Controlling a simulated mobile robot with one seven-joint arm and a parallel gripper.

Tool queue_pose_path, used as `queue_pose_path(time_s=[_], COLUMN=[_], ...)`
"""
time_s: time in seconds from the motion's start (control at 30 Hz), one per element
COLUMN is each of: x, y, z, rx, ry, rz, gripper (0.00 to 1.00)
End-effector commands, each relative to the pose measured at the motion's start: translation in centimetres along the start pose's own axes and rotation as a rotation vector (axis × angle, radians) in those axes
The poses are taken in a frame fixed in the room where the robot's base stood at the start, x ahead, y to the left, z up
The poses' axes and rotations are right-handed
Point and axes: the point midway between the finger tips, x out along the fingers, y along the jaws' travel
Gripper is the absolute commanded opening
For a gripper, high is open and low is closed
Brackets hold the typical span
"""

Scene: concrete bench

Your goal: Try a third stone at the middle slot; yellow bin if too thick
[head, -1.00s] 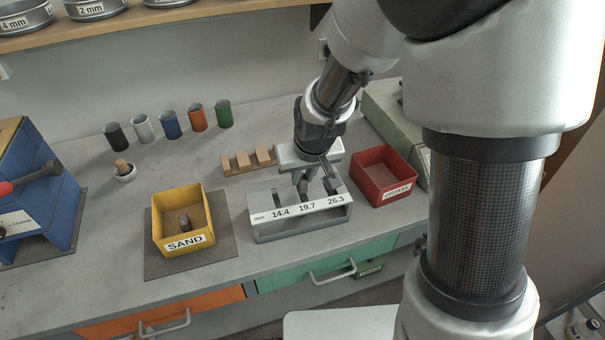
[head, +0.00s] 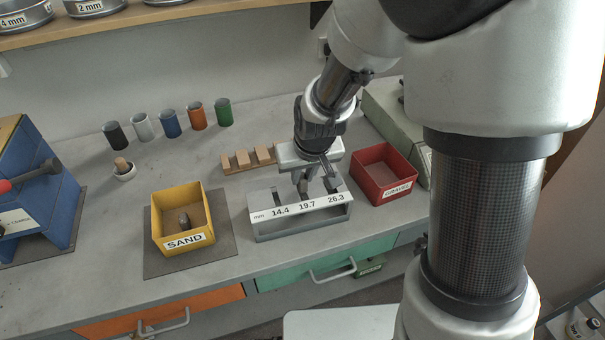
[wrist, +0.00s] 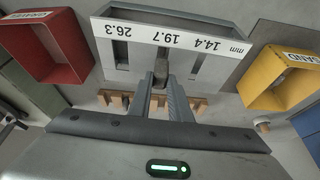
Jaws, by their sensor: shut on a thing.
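The slot gauge (head: 262,226) is a grey block with a white strip marked 14.4, 19.7 and 26.3; it also shows in the wrist view (wrist: 225,78). My gripper (head: 303,187) points down at its middle slot. In the wrist view my gripper (wrist: 161,82) is shut on a dark grey stone (wrist: 160,68), in line with the 19.7 mark. The stone's lower end is hidden, so I cannot tell how deep it sits in the slot. The yellow bin (head: 167,247), labelled SAND, stands left of the gauge with a stone (head: 184,220) inside.
The red GRAVEL bin (head: 407,177) stands close on the gauge's right. A wooden rack (head: 233,168) with several blocks lies behind the gauge. A blue machine (head: 55,215) is at far left.

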Motion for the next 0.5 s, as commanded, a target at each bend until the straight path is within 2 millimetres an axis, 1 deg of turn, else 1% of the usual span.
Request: queue_pose_path(time_s=[0.5], x=[0.44], y=[0.0], z=[0.17], rx=[0.0], ry=[0.0], rz=[0.0], gripper=[0.0])
